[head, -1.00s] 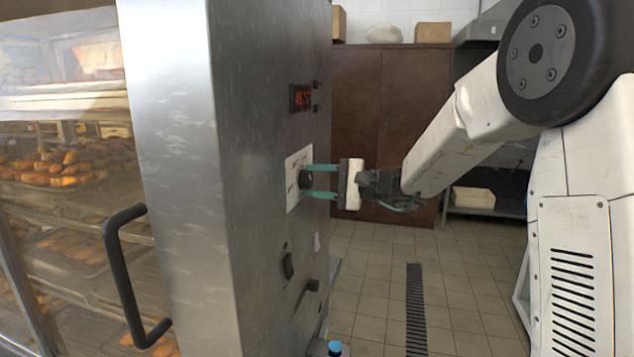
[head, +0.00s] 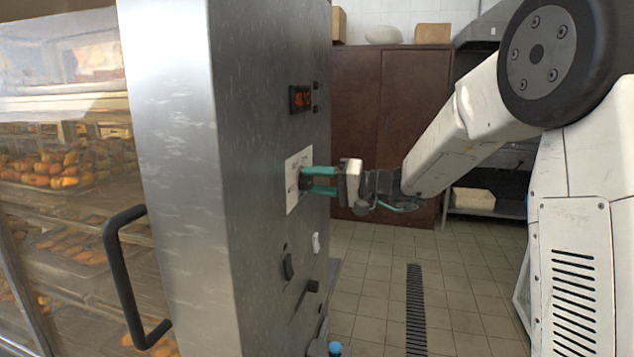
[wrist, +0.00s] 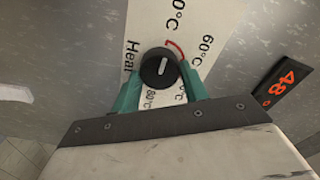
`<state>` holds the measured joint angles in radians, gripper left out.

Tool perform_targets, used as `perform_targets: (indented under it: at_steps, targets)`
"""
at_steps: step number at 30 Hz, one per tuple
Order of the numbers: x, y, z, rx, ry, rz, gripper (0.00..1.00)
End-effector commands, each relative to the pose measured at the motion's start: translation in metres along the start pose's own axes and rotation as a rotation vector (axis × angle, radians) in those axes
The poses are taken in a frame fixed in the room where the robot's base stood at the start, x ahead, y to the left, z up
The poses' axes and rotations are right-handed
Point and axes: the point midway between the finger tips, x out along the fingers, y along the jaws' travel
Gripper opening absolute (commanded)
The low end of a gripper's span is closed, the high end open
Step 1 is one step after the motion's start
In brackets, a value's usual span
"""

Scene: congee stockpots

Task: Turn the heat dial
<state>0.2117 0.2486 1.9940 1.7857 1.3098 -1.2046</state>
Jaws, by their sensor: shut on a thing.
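The heat dial is a round black knob (wrist: 159,68) with a white pointer line, on a white label plate (head: 292,197) on the steel cabinet's control side. In the wrist view the plate (wrist: 199,22) shows "Heat", 60 °C and 80 °C marks and a red curved arrow. The pointer line is nearly upright in that picture, between marks. My gripper (head: 309,181) is shut on the dial, one teal finger on each side, as the wrist view also shows (wrist: 160,80). In the head view the fingers partly hide the dial.
A red digital display (head: 300,98) sits above the dial; it reads about 48 in the wrist view (wrist: 288,80). Below are a black switch (head: 288,266) and a lever (head: 306,292). A black door handle (head: 118,270) juts out left. Tiled floor lies open right of the cabinet.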

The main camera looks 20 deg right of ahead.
Motion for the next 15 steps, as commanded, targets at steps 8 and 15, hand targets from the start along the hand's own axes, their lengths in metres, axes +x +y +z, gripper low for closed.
perform_targets:
  at_steps: [8, 15]
  targets:
    - [-0.0008, 0.0022, 0.0014, -0.032, -0.002, 0.004, 0.21]
    - [-0.0008, 0.0023, 0.0013, -0.033, -0.002, 0.004, 0.21]
